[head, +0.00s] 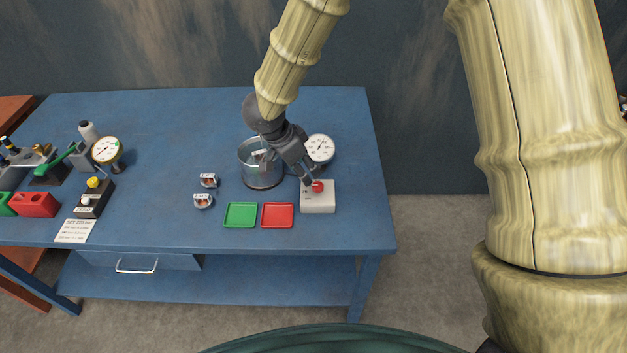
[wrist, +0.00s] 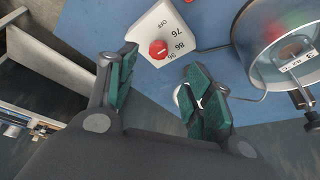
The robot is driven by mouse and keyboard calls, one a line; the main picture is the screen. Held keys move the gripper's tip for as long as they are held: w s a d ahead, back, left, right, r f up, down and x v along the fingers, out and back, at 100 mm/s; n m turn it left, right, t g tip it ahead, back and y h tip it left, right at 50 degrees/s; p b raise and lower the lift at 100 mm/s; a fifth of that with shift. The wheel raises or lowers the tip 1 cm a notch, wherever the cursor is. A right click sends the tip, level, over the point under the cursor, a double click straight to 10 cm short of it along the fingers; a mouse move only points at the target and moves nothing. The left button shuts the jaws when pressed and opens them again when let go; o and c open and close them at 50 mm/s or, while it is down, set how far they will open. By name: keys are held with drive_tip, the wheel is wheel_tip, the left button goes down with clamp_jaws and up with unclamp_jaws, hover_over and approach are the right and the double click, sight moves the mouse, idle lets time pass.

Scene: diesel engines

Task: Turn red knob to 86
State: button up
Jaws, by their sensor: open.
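The red knob (head: 318,187) sits on top of a white box (head: 318,204) at the right front of the blue table. A white mark on the knob is too small to read surely. My gripper (head: 309,180) is just above and beside the knob, tilted down. In the wrist view its green-padded fingers (wrist: 158,88) are apart and empty, with the knob beyond their tips. I cannot tell whether a finger touches the box.
A metal pot (head: 262,178) stands left of the box, with a round gauge (head: 320,148) behind it. Green (head: 240,214) and red (head: 278,215) trays lie left of the box. Two small jars (head: 204,201) stand further left. The table's right edge is close to the box.

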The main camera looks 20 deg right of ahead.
sight(317, 185)
drive_tip(key=p+x, duration=0.1)
drive_tip(key=x, duration=0.8)
drive_tip(key=shift+d+f, duration=0.2)
drive_tip(key=shift+d, duration=0.05)
drive_tip(key=shift+p, duration=0.3)
drive_tip(key=c, duration=1)
